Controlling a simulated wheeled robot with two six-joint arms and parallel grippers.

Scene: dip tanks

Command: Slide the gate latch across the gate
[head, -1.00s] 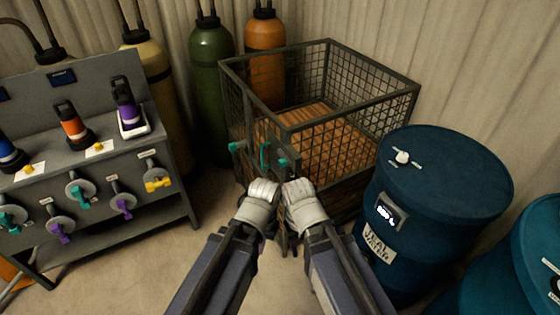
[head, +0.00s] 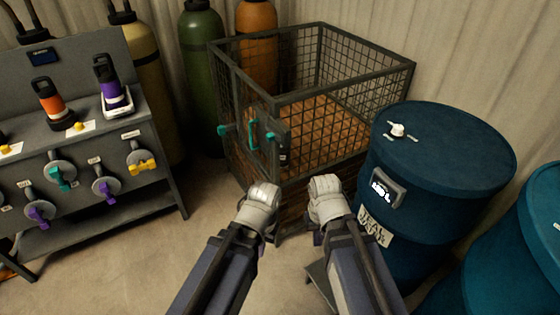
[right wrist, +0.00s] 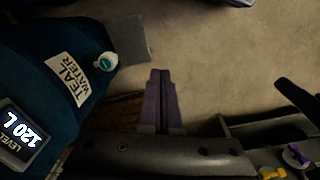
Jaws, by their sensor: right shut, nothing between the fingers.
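The wire-mesh cage (head: 345,30) stands ahead with a wooden floor inside. Its gate is on the side facing left and front. A teal upright handle (head: 252,133) is on the gate, with a teal knob (head: 222,131) to its left and a small teal piece (head: 270,137) to its right; which is the latch I cannot tell for sure. My left gripper (head: 262,197) is below and in front of the gate, its fingertips hidden. My right gripper (head: 325,196) is beside it, to the right, apart from the cage latch parts. In the right wrist view its purple fingers (right wrist: 161,75) are shut and empty.
A blue barrel (head: 445,150) labelled teal water stands close to the right of my right arm, with another barrel (head: 535,250) beyond. A grey valve bench (head: 90,135) with bottles is at left. Gas cylinders (head: 202,75) stand behind. Open floor (head: 130,255) lies front left.

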